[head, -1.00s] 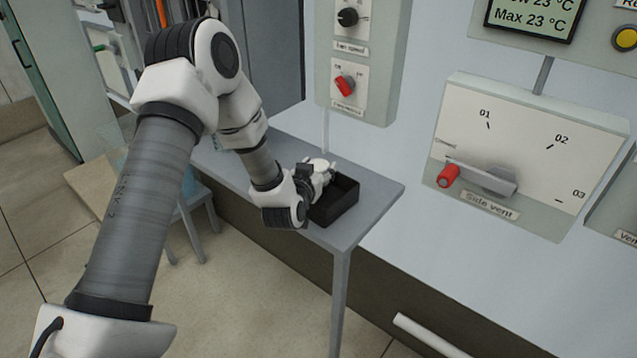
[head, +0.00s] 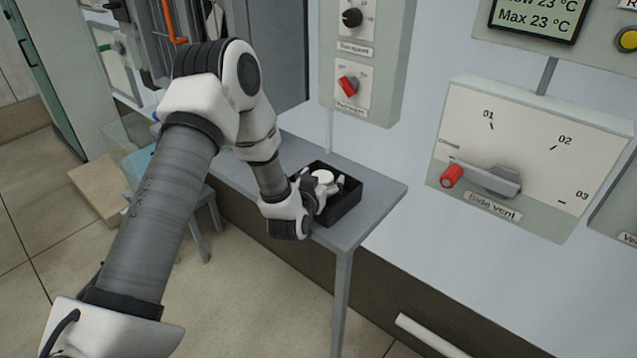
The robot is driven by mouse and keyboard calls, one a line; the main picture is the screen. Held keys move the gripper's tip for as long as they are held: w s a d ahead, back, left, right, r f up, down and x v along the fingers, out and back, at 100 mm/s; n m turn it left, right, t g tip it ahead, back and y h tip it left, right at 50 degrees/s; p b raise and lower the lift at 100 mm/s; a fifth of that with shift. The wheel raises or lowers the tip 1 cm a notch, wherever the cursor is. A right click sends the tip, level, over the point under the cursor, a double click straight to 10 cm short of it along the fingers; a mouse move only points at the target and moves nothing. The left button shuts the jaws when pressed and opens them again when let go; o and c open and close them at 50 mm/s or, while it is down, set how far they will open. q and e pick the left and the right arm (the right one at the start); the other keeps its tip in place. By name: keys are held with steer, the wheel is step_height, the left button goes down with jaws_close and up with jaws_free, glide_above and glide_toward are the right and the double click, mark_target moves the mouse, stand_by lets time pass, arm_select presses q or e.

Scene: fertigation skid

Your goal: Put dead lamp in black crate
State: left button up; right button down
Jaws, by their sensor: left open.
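The black crate (head: 348,207) stands on the small grey table near its front edge. A white round thing, which looks like the dead lamp (head: 322,176), shows at the crate's opening, over its left part. My left gripper (head: 327,184) is open at the crate, with its fingers close around the white thing. I cannot tell whether the fingers touch it or whether it rests on the crate floor. The gripper and wrist hide the crate's left side. My right gripper is not in view.
The grey table (head: 375,187) has free room right of the crate. A wall box with knobs (head: 365,65) hangs above the table. A side vent panel with a red-tipped lever (head: 451,176) is on the right. A light blue stool (head: 197,225) stands behind my arm.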

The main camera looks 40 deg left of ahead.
arm_select(q)
steer(key=b+v, duration=0.1)
steer(key=v, duration=1.1)
steer(key=s+d+f+m+g+h, duration=0.15)
steer(key=s+d+f+g, duration=0.3)
steer(key=f, duration=0.45)
steer(key=s+d+f+m+g+h, duration=0.1)
steer(key=s+d+f+g+h, duration=0.15)
steer(key=s+f, duration=0.45)
steer(key=s+d+f+g, duration=0.2)
steer(key=s+f+g, duration=0.2)
steer(key=s, duration=0.3)
steer(key=s+d+f+g, duration=0.2)
steer(key=s+f+g, duration=0.2)
steer(key=s+f, duration=0.3)
steer(key=shift+s+d+f+h, duration=0.2)
steer(key=shift+s+d+h, duration=0.1)
steer(key=shift+s+d, duration=0.15)
